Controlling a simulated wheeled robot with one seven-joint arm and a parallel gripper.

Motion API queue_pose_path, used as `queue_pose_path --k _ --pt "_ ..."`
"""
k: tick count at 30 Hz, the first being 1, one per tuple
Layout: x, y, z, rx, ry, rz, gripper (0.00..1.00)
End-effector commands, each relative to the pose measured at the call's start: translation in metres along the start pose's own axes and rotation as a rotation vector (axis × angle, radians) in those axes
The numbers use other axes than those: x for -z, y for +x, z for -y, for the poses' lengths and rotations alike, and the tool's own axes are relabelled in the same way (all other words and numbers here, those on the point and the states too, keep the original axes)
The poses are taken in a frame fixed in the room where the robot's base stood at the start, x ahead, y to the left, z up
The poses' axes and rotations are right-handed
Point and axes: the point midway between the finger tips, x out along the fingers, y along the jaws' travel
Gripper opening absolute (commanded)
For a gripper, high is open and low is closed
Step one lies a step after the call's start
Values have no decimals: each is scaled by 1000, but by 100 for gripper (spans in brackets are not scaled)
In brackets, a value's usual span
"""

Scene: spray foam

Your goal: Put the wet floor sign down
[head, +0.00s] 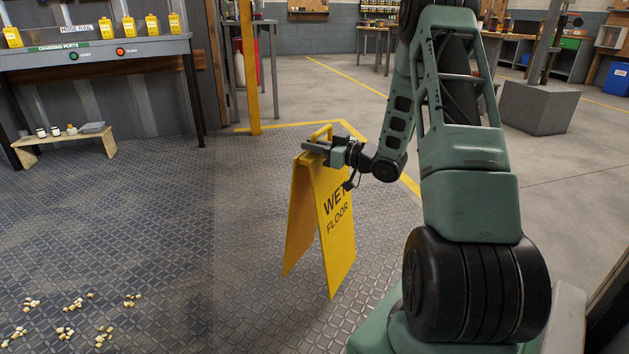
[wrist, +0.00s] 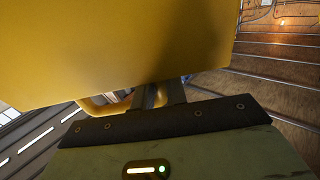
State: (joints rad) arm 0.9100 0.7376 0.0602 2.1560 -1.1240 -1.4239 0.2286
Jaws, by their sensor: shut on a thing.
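The yellow wet floor sign (head: 337,237) is an A-frame with "WET FLOOR" in dark letters, in the middle of the head view. It is upright with its two panels spread. My gripper (head: 318,147) is shut on it at the top, by its handle. In the wrist view a yellow panel (wrist: 120,50) fills the upper part, and the looped handle (wrist: 95,106) shows by the fingers (wrist: 160,97). The sign's lower edges are close to the metal floor; I cannot tell whether they touch it.
Several pale foam bits (head: 66,333) lie on the tread-plate floor (head: 150,240) at the lower left. A low wooden bench (head: 62,141) with small items stands at the left, under a charging counter (head: 90,55). A yellow post (head: 249,70) rises behind the sign. Floor left of the sign is clear.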

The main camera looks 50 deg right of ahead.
Motion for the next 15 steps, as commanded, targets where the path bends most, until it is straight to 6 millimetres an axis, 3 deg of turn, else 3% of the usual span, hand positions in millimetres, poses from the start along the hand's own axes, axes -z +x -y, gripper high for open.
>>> queue_pose_path --k 15 --pt "-61 0 -2 0 -4 -4 0"
